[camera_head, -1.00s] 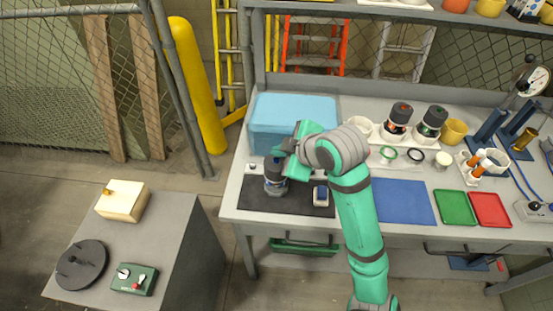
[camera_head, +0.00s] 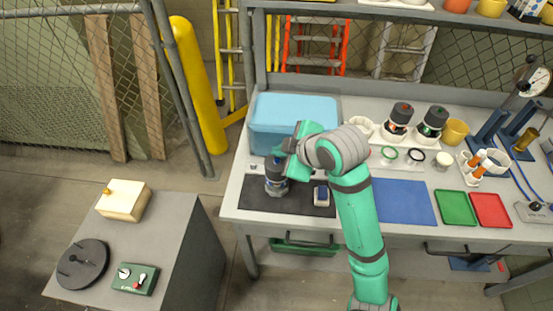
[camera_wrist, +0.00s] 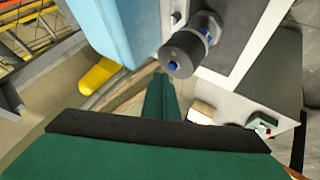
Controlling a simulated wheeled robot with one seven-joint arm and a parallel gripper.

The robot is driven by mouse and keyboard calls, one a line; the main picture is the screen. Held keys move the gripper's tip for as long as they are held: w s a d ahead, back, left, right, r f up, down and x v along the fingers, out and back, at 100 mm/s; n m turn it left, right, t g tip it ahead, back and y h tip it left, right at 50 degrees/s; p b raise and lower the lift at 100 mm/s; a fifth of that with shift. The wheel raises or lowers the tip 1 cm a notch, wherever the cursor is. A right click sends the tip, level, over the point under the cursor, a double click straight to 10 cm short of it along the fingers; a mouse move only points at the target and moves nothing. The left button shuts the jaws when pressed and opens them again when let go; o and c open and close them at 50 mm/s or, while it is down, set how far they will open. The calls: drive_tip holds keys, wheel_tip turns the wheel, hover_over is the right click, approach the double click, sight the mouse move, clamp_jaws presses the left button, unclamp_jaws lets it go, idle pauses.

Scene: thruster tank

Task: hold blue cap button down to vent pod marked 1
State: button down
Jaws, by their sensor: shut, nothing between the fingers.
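A dark pod (camera_head: 276,186) with a grey lower part stands upright on the black mat at the bench's left. The wrist view looks down on its dark round top (camera_wrist: 187,48), where a blue cap button (camera_wrist: 173,66) shows, with a second blue spot further up. My gripper (camera_wrist: 160,80) is shut and empty, its green fingers together, with the tip close by the blue button in the wrist view. In the head view my gripper (camera_head: 284,152) is just above the pod's top. I cannot tell whether the tip touches the button. No number is readable on the pod.
A blue tank (camera_head: 290,112) stands right behind the pod. A small white-and-blue device (camera_head: 321,196) lies on the black mat (camera_head: 254,199). The bench's blue mat (camera_head: 404,202) is clear.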

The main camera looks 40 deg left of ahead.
drive_tip(key=shift+w+f, duration=0.1)
drive_tip(key=shift+f, duration=0.05)
drive_tip(key=shift+f, duration=0.3)
drive_tip(key=shift+f, duration=0.45)
idle(1.0)
drive_tip(key=shift+r, duration=0.2)
idle(3.0)
drive_tip(key=shift+r, duration=0.7)
drive_tip(key=shift+r, duration=0.1)
drive_tip(key=shift+r, duration=2.4)
